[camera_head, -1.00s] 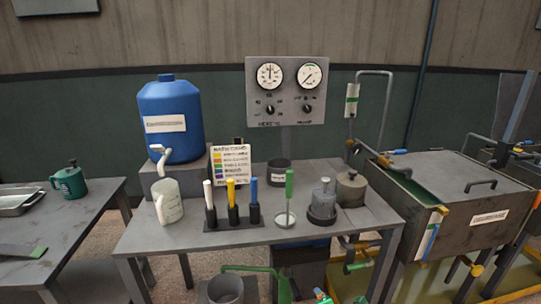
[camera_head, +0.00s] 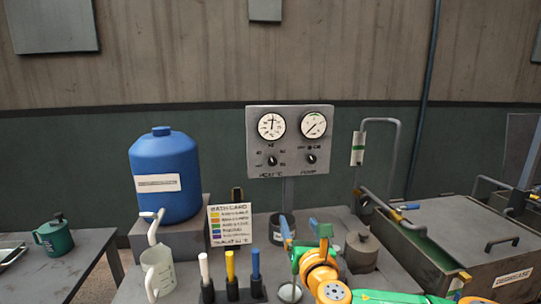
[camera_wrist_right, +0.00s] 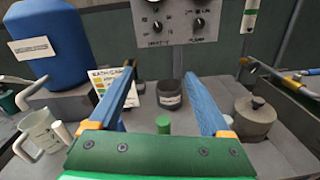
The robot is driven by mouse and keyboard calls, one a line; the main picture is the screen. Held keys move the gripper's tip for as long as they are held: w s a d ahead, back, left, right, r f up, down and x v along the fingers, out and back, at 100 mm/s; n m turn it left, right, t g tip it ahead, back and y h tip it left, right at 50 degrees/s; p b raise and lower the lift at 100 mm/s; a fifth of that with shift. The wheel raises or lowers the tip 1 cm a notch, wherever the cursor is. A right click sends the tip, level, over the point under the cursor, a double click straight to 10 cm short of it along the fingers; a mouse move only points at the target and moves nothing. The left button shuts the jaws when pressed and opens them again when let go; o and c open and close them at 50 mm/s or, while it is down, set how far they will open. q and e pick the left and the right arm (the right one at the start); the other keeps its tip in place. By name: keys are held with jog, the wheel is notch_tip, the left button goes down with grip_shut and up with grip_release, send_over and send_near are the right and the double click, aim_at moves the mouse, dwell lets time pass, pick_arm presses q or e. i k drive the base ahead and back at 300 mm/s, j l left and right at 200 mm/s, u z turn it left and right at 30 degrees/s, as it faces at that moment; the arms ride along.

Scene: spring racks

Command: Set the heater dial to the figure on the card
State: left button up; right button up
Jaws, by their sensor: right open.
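The grey control panel (camera_head: 289,140) stands behind the bench with two round white gauges. The left dial (camera_head: 272,160) is a small black knob with marks around it; its label is blurred but looks like the heater's. The right dial (camera_head: 311,159) has a second blurred label. In the right wrist view both knobs show, the left one (camera_wrist_right: 156,27) at the top. The card (camera_head: 230,225) stands on the bench, with coloured rows and a bottom line too small to read surely. My right gripper (camera_head: 318,230) is open and empty, over the bench below the panel. My left gripper is out of view.
A blue drum (camera_head: 166,175) with a tap and a jug (camera_head: 158,274) are at left. Coloured-handled tools (camera_head: 231,272) stand upright in front of the card. A dark pot (camera_wrist_right: 169,95) and a lidded pot (camera_head: 361,250) are near my gripper. A tank (camera_head: 465,235) is at right.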

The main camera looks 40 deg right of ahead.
aim_at(272, 161)
jog(key=i+l, duration=0.85)
jog(key=i, duration=0.15)
